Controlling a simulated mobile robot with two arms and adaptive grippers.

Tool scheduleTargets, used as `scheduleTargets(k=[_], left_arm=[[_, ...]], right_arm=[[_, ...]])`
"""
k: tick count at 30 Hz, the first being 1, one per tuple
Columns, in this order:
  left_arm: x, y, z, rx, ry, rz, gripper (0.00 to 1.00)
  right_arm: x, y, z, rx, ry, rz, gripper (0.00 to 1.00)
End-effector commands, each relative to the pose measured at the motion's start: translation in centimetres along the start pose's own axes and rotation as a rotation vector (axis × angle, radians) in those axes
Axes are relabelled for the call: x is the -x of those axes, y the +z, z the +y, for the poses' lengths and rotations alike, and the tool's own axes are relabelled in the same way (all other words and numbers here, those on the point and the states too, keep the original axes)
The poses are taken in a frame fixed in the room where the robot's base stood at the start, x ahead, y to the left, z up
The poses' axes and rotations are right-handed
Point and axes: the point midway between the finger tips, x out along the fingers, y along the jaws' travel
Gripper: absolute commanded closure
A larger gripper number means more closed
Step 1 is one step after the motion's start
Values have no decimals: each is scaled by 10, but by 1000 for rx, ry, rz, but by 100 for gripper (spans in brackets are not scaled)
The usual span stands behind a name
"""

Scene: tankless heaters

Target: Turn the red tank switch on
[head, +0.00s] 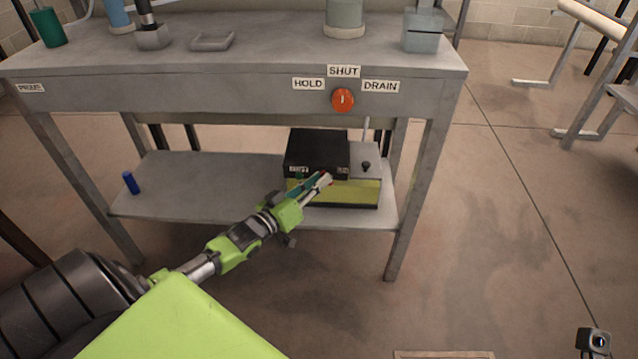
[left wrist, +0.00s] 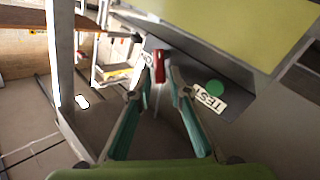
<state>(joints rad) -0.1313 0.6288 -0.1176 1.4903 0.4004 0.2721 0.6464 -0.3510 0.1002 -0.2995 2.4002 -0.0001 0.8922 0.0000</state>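A black and yellow-green box (head: 362,190) stands on the lower shelf of the grey bench. Its dark sloping face bears a green button (left wrist: 214,88) beside a TEST label (left wrist: 209,99). A small red switch (left wrist: 158,66) shows between my left fingertips at that face. My left gripper (head: 325,179) reaches the front of the box, its fingers drawn in close on both sides of the switch. It also shows in the left wrist view (left wrist: 160,78). In the head view the fingers hide most of the switch.
A red knob (head: 343,100) with HOLD, SHUT and DRAIN labels sits on the bench front (head: 230,96), above the box. A blue cylinder (head: 130,183) stands at the shelf's left end. The bench legs flank the shelf.

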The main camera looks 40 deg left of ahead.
Motion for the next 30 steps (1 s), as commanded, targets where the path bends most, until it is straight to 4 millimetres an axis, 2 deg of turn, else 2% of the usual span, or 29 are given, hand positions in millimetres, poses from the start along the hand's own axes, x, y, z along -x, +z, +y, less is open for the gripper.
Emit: scheduleTargets(k=[3, 11, 12, 14, 23, 30], left_arm=[[-6, 0, 0, 0, 0, 1, 82], [-8, 0, 0, 0, -1, -1, 82], [-8, 0, 0, 0, -1, -1, 85], [-8, 0, 0, 0, -1, 0, 100], [-7, 0, 0, -1, -1, -2, 100], [-8, -2, 2, -19, -7, -15, 100]], right_arm=[[3, -1, 0, -1, 0, 8, 60], [2, -2, 0, -1, 0, 10, 60], [2, -2, 0, -1, 0, 9, 60], [2, -2, 0, -1, 0, 9, 60], [1, -2, 0, -1, 0, 8, 60], [-7, -3, 0, -1, 0, 8, 60]])
